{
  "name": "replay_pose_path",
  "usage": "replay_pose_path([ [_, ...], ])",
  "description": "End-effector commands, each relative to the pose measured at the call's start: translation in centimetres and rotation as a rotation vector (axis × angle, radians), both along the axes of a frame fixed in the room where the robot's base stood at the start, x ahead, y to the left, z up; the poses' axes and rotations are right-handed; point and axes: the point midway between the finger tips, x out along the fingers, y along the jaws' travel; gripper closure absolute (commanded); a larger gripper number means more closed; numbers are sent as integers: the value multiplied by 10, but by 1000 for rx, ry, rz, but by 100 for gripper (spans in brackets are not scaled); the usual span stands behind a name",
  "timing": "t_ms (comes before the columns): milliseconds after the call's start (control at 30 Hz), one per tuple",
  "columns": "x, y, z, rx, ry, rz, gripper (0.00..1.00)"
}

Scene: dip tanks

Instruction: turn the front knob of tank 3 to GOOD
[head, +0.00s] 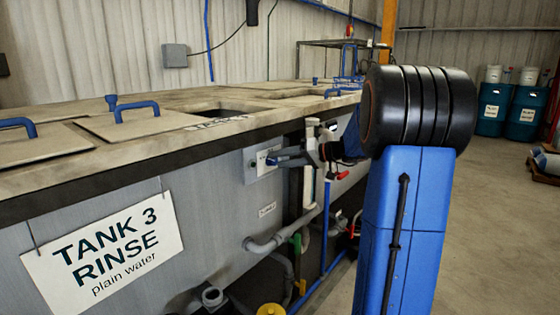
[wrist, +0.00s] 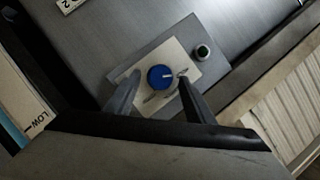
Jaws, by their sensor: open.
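The blue front knob (wrist: 160,77) sits on a pale label plate (wrist: 150,60) on a grey box in the wrist view. A white mark on the knob points toward the picture's right. The words on the plate cannot be read. My gripper (wrist: 158,80) is open, one finger on each side of the knob; contact cannot be told.
A dark round button or lamp (wrist: 203,51) with a greenish face is beside the plate. Grey pipes (head: 285,238) and a yellow handwheel (head: 271,309) are low on the tank front. Blue-handled lids (head: 140,122) lie on top. Open floor (head: 485,235) is at right.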

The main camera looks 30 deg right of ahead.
Motion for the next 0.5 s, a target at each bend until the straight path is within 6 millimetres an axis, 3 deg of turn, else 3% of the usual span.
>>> replay_pose_path([
  [400,6,5,-2,0,0,-1,51],
  [500,6,5,-2,0,-1,-1,72],
])
